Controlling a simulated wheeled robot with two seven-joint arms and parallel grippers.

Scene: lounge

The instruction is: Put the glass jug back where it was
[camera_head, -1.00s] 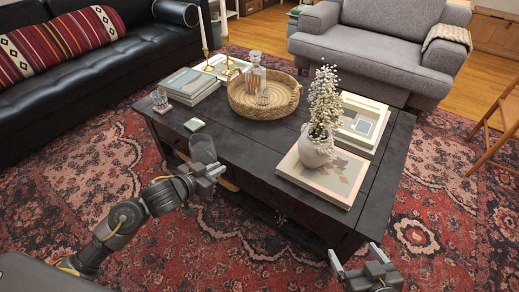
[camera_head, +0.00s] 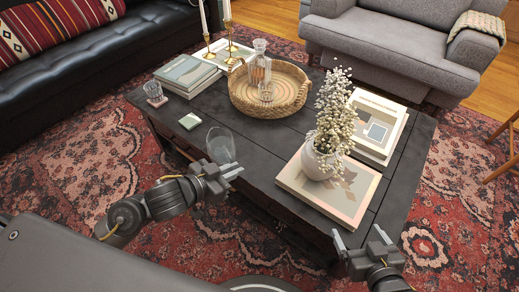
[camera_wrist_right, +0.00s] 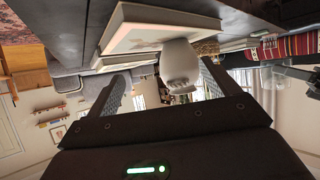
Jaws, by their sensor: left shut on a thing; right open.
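The clear glass jug (camera_head: 220,143) is in my left gripper (camera_head: 230,171), which is shut on it. My right gripper (camera_head: 360,237) is open and empty, in front of the table's near right side. Its fingers also show in the right wrist view (camera_wrist_right: 161,88), with the white vase (camera_wrist_right: 180,64) beyond them.
A round wicker tray (camera_head: 240,97) holds a glass decanter (camera_head: 260,68) and a small glass. Books (camera_head: 188,75) and brass candlesticks stand at the back left. A flower vase on a book (camera_head: 345,205) and more books (camera_head: 380,125) fill the right. The table's left front is mostly bare.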

